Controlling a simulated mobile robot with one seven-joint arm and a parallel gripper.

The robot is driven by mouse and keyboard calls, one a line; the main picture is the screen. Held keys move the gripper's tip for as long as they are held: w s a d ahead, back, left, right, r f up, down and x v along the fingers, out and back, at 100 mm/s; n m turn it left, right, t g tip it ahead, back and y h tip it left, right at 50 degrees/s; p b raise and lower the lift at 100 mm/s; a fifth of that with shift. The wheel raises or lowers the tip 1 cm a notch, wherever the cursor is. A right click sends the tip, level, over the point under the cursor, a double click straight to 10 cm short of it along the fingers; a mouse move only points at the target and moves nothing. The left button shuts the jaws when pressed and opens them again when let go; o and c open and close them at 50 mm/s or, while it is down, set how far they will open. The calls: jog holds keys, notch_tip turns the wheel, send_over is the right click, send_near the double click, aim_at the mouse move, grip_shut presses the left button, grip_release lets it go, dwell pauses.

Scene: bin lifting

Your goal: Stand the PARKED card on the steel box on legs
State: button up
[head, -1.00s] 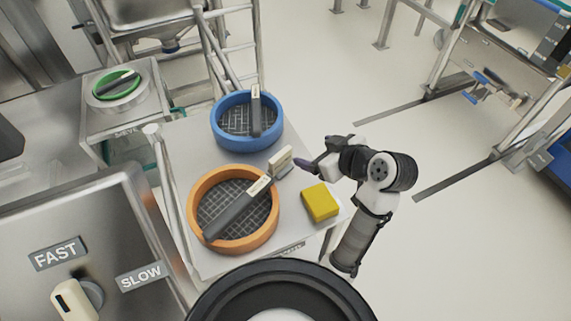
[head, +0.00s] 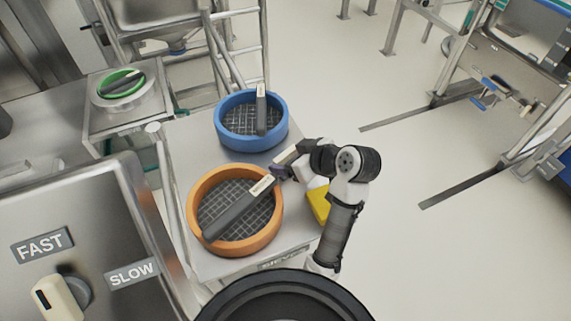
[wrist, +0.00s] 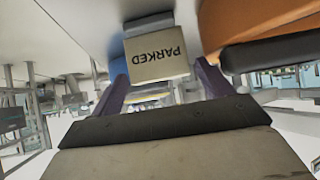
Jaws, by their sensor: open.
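The PARKED card (wrist: 157,58) is a small beige plate on a grey base, its lettering upside down in the wrist view. In the head view the card (head: 286,155) stands on the steel table between the blue and orange sieves, partly hidden by my gripper. My gripper (head: 280,172) is open at the card. In the wrist view the purple fingers of my gripper (wrist: 163,84) lie either side of the card's lower part; I cannot tell whether they touch it. A steel box (head: 122,108) with a green-ringed sieve on it stands at the left; which box has legs is unclear.
The orange sieve (head: 204,186) and blue sieve (head: 250,142) each hold a grey-handled tool. A yellow block (head: 318,203) is partly behind my arm. A steel panel marked FAST and SLOW (head: 100,230) fills the front left. Open floor (head: 400,150) lies right.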

aim_at(288, 155)
jog(key=p+x, duration=0.1)
jog(key=x, duration=0.3)
jog(key=shift+w+a+f, duration=0.1)
jog(key=shift+w+a, duration=0.05)
jog(key=shift+w, duration=0.1)
jog(key=c, duration=0.9)
jog(key=shift+o, duration=0.2)
